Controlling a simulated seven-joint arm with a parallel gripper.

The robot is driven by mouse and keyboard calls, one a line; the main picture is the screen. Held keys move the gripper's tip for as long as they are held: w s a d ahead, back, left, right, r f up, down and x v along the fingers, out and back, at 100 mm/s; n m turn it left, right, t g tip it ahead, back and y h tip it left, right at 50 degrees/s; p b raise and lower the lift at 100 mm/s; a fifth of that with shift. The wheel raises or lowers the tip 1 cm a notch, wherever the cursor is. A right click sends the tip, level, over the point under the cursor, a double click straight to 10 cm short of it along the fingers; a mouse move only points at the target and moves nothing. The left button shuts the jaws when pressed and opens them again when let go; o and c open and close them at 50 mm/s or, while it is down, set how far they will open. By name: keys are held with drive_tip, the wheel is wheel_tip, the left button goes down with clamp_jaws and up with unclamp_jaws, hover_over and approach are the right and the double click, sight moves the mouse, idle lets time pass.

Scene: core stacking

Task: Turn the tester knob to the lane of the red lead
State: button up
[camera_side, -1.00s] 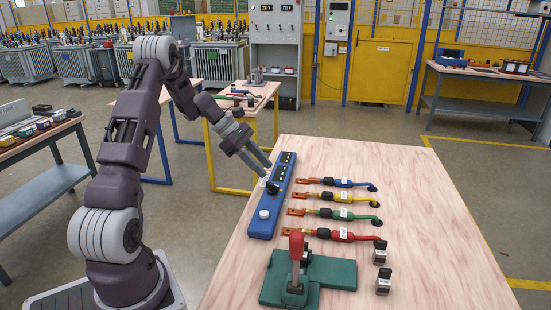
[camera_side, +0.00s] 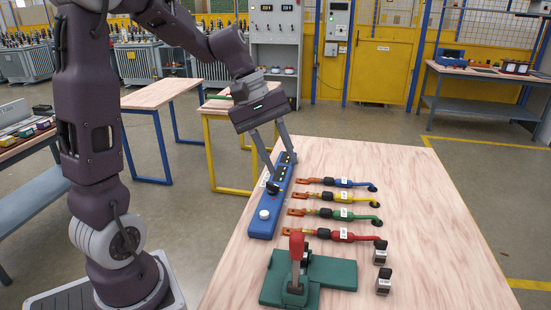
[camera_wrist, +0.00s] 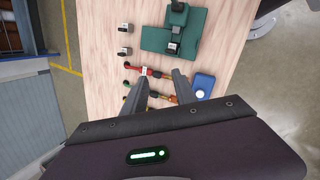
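The blue tester (camera_side: 265,222) lies along the left part of the wooden table, with a black knob (camera_side: 273,188) and a white button (camera_side: 264,214) on it. Its near end shows in the wrist view (camera_wrist: 203,80). The red lead (camera_side: 345,235) is the nearest of the lead row, its copper lug pointing at the tester; it also shows in the wrist view (camera_wrist: 150,72). My gripper (camera_side: 281,168) is open and empty, pointing down over the tester. Its left fingertip appears close to the knob; contact cannot be told. The knob is not clearly visible in the wrist view.
Green (camera_side: 345,215), yellow (camera_side: 345,198) and blue (camera_side: 345,183) leads lie parallel beyond the red one. A green clamp base (camera_side: 325,272) with a red-handled lever (camera_side: 296,245) stands in front. Two small blocks (camera_side: 381,270) sit right of it. The table's right side is clear.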

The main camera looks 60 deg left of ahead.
drive_tip(key=shift+s+d+r+m+y, duration=0.15)
drive_tip(key=shift+s+d+r+m, duration=0.15)
drive_tip(key=shift+s+d+m, duration=0.25)
drive_tip(key=shift+s+d+r+m+y, duration=0.15)
drive_tip(key=shift+s+d+r+m, duration=0.15)
drive_tip(key=shift+s+d, duration=0.35)
drive_tip(key=shift+w+a, duration=0.1)
drive_tip(key=n+g+y, duration=0.3)
drive_tip(key=n, duration=0.7)
hover_over(273, 184)
wheel_tip(273, 184, down, 14)
drive_tip(key=shift+r, duration=0.15)
wheel_tip(273, 184, down, 7)
drive_tip(key=shift+a+r, duration=0.1)
drive_tip(key=shift+a, duration=0.05)
drive_tip(key=shift+f, duration=0.25)
drive_tip(key=shift+c, duration=0.4)
